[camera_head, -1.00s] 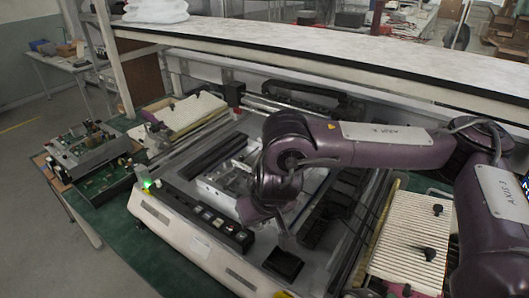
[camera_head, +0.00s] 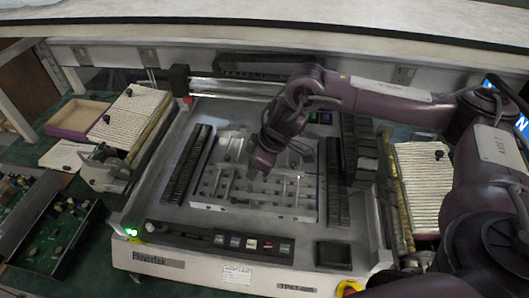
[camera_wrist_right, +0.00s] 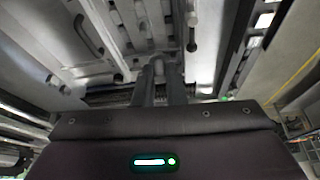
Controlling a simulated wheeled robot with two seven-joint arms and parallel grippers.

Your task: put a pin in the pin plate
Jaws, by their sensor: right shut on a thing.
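The pin plate (camera_head: 290,199) is a light metal plate with slots and small raised parts, in the middle of the machine bed in the head view. Part of a slotted metal surface also shows at the top of the wrist view. My right gripper (camera_head: 258,176) reaches down over the middle of the plate. In the wrist view its fingers (camera_wrist_right: 160,72) are close together, shut on a pin that is largely hidden between them. I cannot tell whether the pin touches the plate. A small upright peg (camera_wrist_right: 191,38) shows just right of the fingers. My left gripper is not in view.
Dark slotted racks (camera_head: 187,165) flank the plate. A button panel (camera_head: 220,239) and a black square pad (camera_head: 333,254) lie in front. Ribbed boards stand at left (camera_head: 130,115) and right (camera_head: 425,180). A shelf (camera_head: 300,22) runs across the back.

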